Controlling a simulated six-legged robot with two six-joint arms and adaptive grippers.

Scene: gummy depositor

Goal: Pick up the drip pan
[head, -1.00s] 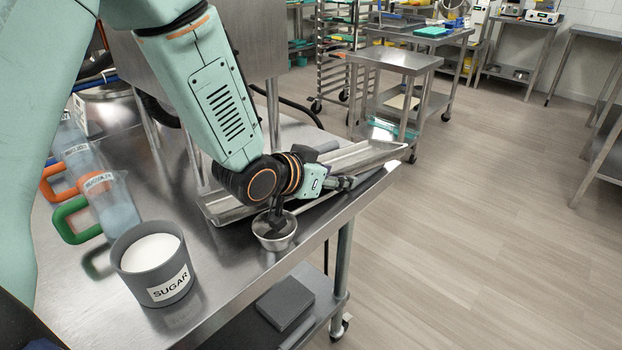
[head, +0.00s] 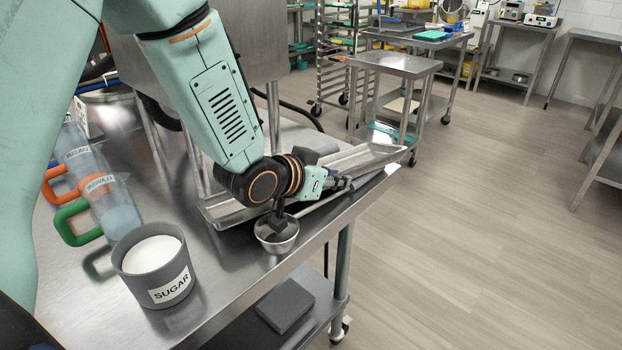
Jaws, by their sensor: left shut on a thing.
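The drip pan (head: 372,157) is a long, shallow metal tray near the right edge of the steel table. My left arm crosses in front of its middle. My left gripper (head: 345,183) is at the pan's near long side, with its fingers shut on the rim. The middle of the pan is hidden behind my wrist. I cannot tell whether the pan touches the table along its whole length. My right gripper is not in view.
A grey sugar tub (head: 153,264) and measuring jugs (head: 113,207) with coloured handles stand to the left. The table's front edge (head: 322,230) is close. Open floor lies to the right.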

